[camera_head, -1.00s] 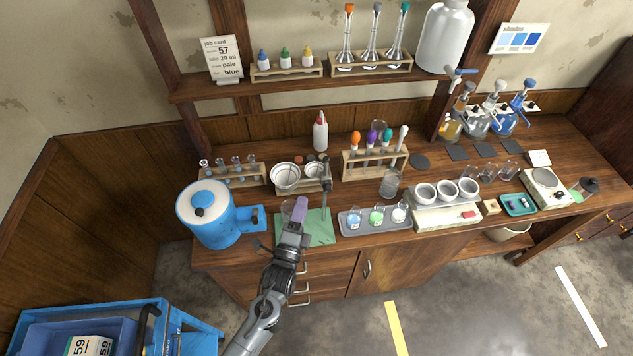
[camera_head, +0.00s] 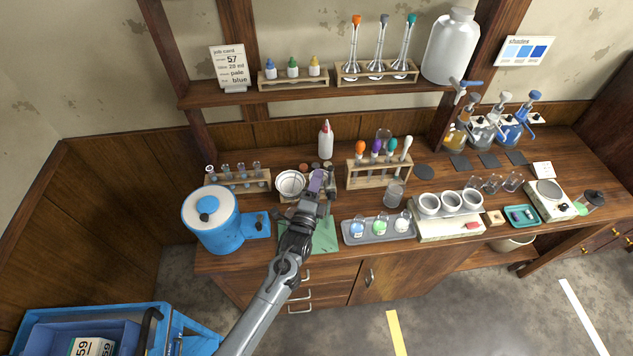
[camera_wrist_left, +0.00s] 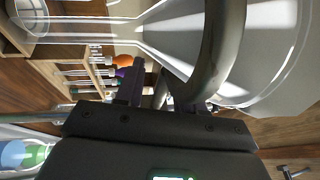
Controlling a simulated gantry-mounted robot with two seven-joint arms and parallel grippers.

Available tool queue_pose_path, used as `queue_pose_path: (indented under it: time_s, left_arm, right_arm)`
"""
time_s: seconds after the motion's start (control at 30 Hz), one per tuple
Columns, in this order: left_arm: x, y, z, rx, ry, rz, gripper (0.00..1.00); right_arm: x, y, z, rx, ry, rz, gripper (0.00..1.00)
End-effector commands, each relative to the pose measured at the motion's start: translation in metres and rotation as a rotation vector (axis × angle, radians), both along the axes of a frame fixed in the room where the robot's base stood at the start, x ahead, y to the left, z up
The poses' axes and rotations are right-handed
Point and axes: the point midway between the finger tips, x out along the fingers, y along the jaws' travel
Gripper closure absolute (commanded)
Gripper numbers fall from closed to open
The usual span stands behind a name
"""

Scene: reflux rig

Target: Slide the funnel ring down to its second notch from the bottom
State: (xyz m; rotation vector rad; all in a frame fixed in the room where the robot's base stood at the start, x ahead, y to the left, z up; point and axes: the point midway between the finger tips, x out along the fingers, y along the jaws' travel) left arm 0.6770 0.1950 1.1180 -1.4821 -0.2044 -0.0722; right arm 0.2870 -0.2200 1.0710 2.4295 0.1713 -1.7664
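The funnel stand stands on the bench behind the green mat (camera_head: 322,238). A pale round funnel bowl (camera_head: 290,183) shows just left of my left gripper (camera_head: 316,182). The gripper's purple fingers are at the stand and hide much of its rod and ring. In the left wrist view, a dark grey curved band (camera_wrist_left: 228,45), likely the funnel ring, passes close in front of the gripper, and a large clear, cone-like shape (camera_wrist_left: 175,30) lies behind it. One purple finger (camera_wrist_left: 130,82) shows; the other is not clear. I cannot tell whether the fingers touch the ring. Notches are not readable.
A wooden rack with coloured-topped tubes (camera_head: 378,177) stands right of the stand. A white bottle (camera_head: 325,140) is behind it. A blue-and-white vessel (camera_head: 212,218) stands at left. A grey tray with beakers (camera_head: 352,239) is right of the mat.

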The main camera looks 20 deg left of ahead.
Motion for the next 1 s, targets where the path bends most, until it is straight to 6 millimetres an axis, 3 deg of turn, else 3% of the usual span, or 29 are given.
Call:
queue_pose_path:
  time_s: [0.2,0.47,0.8,1.0]
  left_arm:
    - [0.000,0.000,0.000,0.000,0.000,0.000,0.62]
    - [0.000,0.000,0.000,0.000,0.000,0.000,1.00]
    - [0.000,0.000,-0.002,0.000,0.000,0.000,1.00]
    - [0.000,0.000,-0.028,0.001,0.003,-0.001,1.00]
  right_arm:
    - [0.000,0.001,0.000,0.005,0.001,-0.004,0.52]
    - [0.000,0.003,0.000,0.011,0.002,-0.007,0.52]
    - [0.000,0.003,-0.002,0.011,0.002,-0.007,0.52]
    - [0.000,0.002,-0.021,0.007,0.001,-0.004,0.52]
